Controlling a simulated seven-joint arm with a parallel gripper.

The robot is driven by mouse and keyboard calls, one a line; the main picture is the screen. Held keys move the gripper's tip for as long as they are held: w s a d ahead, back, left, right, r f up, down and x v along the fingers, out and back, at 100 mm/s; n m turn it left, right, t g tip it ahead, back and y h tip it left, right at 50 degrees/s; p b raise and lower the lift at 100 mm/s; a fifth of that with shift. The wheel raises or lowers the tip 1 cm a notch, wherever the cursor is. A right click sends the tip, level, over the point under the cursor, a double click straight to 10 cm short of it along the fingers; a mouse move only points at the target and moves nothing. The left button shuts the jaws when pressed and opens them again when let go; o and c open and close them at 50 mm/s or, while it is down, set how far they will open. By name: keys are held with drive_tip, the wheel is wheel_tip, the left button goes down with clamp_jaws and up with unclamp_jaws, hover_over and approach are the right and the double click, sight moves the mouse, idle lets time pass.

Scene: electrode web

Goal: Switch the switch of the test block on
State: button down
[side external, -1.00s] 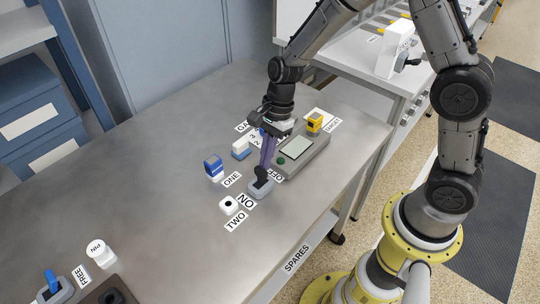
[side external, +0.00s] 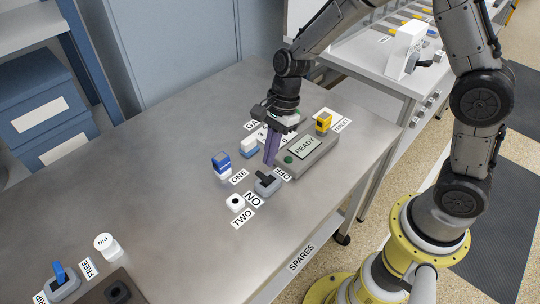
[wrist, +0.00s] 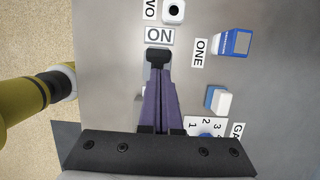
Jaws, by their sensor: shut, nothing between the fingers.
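The switch (side external: 268,184) is a grey base with a black lever, between the ON label (side external: 253,199) and the OFF label (side external: 283,174). In the wrist view the black lever (wrist: 158,55) lies right beside the ON label (wrist: 160,36), tilted toward it. The grey test block (side external: 318,158) behind has a display (side external: 305,147) reading READY and a green button (side external: 288,159). My gripper (side external: 270,161) points down, its purple fingers shut and empty, just on the OFF side of the lever. In the wrist view the fingertips (wrist: 157,76) cover part of the switch; I cannot tell whether they touch the lever.
A blue-and-white block (side external: 221,164) stands by label ONE, a white piece (side external: 235,202) by label TWO. Another white-and-blue piece (side external: 249,146) stands left of my fingers. A yellow piece (side external: 323,121) sits at the block's far end. The table's left middle is clear.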

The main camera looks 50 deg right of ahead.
wheel_tip(320, 180, up, 10)
drive_tip(key=a, duration=0.1)
drive_tip(key=shift+a, duration=0.4)
idle(0.4)
drive_tip(key=s+d+r+n+t, duration=0.35)
drive_tip(key=s+d+r, duration=0.4)
drive_tip(key=r, duration=0.35)
drive_tip(key=s+d+f+n+t+h, duration=0.1)
drive_tip(key=s+d+n, duration=0.1)
drive_tip(key=s+n, duration=0.4)
drive_tip(key=s+d+f+n+t+h, duration=0.1)
drive_tip(key=s+d+f+n+h, duration=0.1)
drive_tip(key=s+n, duration=0.5)
drive_tip(key=shift+d+n, duration=0.6)
drive_tip(key=shift+n, duration=0.15)
